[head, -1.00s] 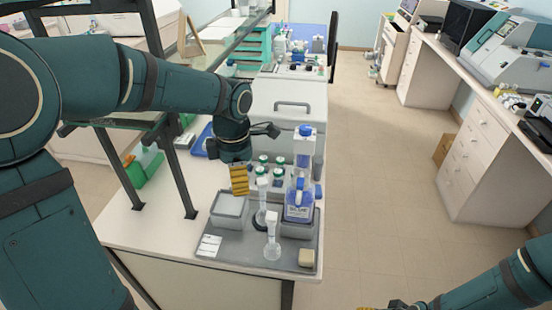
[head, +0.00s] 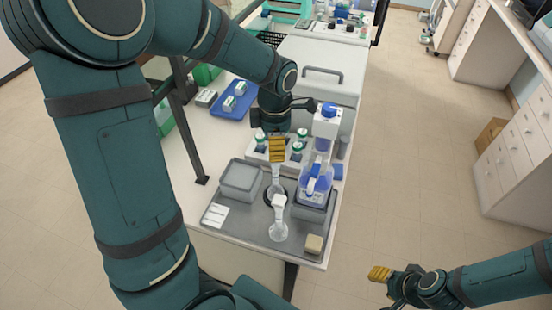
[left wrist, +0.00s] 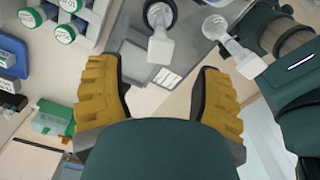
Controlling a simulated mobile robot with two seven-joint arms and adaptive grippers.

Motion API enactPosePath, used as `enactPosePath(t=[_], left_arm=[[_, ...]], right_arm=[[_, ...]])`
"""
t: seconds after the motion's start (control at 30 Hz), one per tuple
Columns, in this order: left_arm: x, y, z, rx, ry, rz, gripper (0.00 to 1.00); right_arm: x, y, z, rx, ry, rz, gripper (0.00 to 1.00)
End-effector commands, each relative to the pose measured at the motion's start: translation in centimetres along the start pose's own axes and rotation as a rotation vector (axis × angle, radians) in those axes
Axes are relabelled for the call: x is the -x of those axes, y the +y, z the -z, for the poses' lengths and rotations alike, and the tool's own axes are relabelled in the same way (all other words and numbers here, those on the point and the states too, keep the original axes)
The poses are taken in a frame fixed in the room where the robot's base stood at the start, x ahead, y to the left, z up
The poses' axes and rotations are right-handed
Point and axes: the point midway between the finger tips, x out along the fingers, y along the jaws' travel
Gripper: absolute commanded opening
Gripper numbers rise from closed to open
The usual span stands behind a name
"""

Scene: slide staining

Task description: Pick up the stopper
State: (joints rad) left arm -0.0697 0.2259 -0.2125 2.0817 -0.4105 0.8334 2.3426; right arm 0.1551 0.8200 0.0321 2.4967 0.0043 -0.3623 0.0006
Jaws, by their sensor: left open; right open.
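Two clear flasks with pale stoppers stand on a grey tray (head: 252,226). The rear flask's stopper (head: 276,168) is just below my left gripper (head: 277,150) in the head view, and the fingers partly cover that area. The front flask's stopper (head: 280,200) is fully visible. In the left wrist view, the rear stopper (left wrist: 161,50) is ahead of the open fingers of my left gripper (left wrist: 158,95), and the front stopper (left wrist: 250,66) is right of them. Nothing is between the fingers. My right gripper (head: 380,274) is empty, off to the right over the floor.
Green-capped bottles (head: 298,148) stand behind. A beige block (head: 314,243) lies at the tray's front right corner.

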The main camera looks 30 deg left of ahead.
Motion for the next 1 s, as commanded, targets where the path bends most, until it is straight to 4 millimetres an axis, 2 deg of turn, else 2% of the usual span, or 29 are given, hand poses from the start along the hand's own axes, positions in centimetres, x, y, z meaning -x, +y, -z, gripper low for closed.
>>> enactPosePath(t=[0.17,0.5,0.83,1.0], left_arm=[[-1.1,0.0,0.0,0.001,0.0,0.001,0.67],[-5.4,0.0,-0.5,0.0,0.0,0.002,0.67],[-5.9,0.0,-0.5,0.0,-0.002,0.0,0.68],[-5.9,0.0,-0.5,0.0,-0.002,0.0,0.18]], right_arm=[[0.0,0.0,0.0,0.0,0.0,0.0,0.47],[0.1,0.0,0.0,0.0,0.0,0.0,0.47],[0.1,0.0,0.0,0.0,0.0,0.0,0.47],[0.1,0.0,0.0,0.0,0.0,0.0,0.47]])
